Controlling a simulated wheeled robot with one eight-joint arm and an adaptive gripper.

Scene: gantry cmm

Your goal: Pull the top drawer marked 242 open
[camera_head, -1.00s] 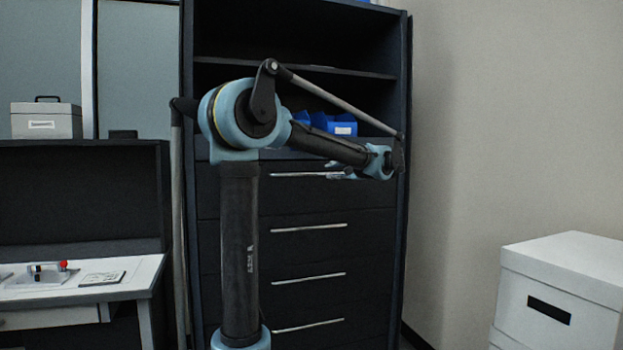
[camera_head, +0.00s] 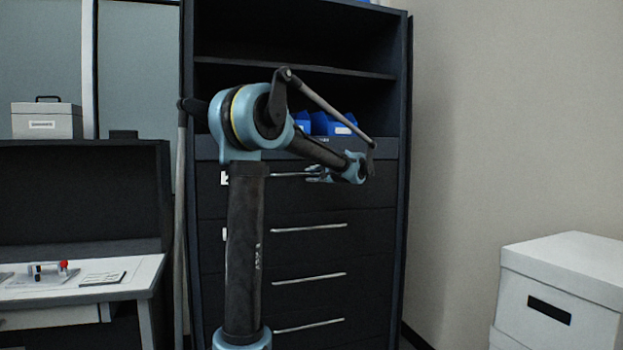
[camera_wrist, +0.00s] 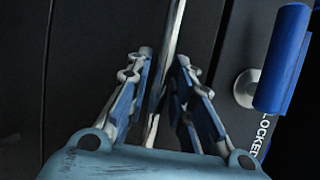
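The top drawer (camera_head: 360,190) of the dark cabinet is shut, its front level with the drawers below. Its long silver handle (camera_head: 288,175) runs across the front, and no number is readable on it. My gripper (camera_head: 318,174) is at the right part of this handle, partly hidden by my wrist. In the wrist view, the handle (camera_wrist: 176,25) runs between the two blue-grey fingers of my gripper (camera_wrist: 164,65). The fingers are apart, with gaps beside the bar. A blue lever (camera_wrist: 284,60) on a silver knob sits right of the fingers, by lettering reading "LOCKED".
More drawers with silver handles (camera_head: 309,227) lie below. Blue bins (camera_head: 330,124) stand on the shelf above. A white desk (camera_head: 100,285) is at left, a white lidded box (camera_head: 560,290) at right. Floor by the cabinet is mostly hidden.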

